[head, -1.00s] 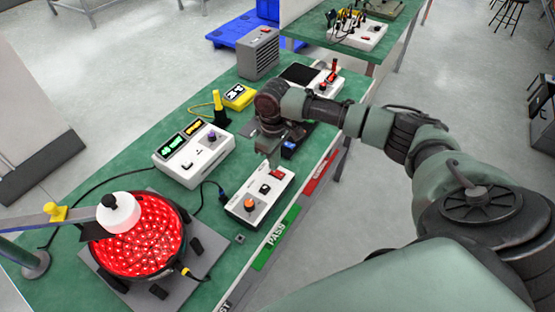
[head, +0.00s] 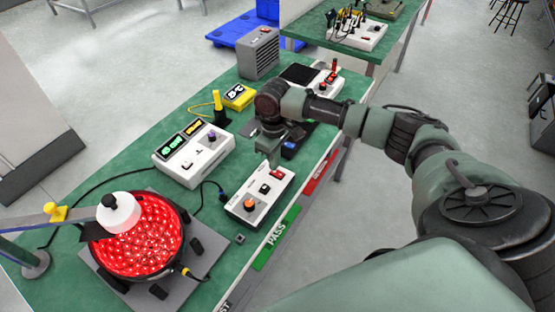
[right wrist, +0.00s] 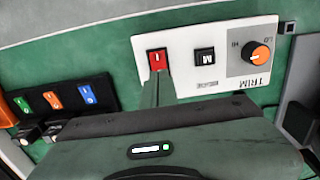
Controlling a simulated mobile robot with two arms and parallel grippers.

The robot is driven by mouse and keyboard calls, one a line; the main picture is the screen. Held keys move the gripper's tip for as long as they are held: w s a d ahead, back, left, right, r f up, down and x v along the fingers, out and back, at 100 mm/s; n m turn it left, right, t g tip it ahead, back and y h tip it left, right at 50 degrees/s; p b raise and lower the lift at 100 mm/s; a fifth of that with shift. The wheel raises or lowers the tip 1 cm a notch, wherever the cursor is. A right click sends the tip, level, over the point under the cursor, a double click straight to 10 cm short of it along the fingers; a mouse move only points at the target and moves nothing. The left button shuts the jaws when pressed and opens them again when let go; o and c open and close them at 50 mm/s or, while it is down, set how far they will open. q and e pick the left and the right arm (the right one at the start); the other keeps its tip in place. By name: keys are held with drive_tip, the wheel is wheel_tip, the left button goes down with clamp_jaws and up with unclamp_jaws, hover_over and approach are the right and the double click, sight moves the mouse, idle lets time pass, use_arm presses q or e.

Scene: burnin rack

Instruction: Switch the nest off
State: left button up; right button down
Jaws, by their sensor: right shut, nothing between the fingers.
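A round nest (head: 137,237) with a dark rim, filled with glowing red lights, sits on a grey plate at the lower left. A white control box (head: 259,199) marked TRIM stands to its right; it also shows in the right wrist view (right wrist: 212,80). The box has a red rocker switch (right wrist: 157,62), a black M button (right wrist: 204,57) and an orange knob (right wrist: 260,54). My right gripper (right wrist: 157,92) is shut and empty, its tips right beside the near end of the red rocker. Whether they touch it cannot be told. My left gripper is not in view.
A white unit with two displays (head: 193,155) stands behind the box. A white bottle-shaped part (head: 118,212) hangs over the nest. A green PASS label (head: 277,237) marks the front edge.

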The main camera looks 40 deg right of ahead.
drive_tip(key=shift+f, duration=0.95)
idle(0.6)
wheel_tip(320, 180, up, 7)
drive_tip(key=p, duration=0.8)
drive_tip(key=shift+r, duration=0.1)
idle(0.4)
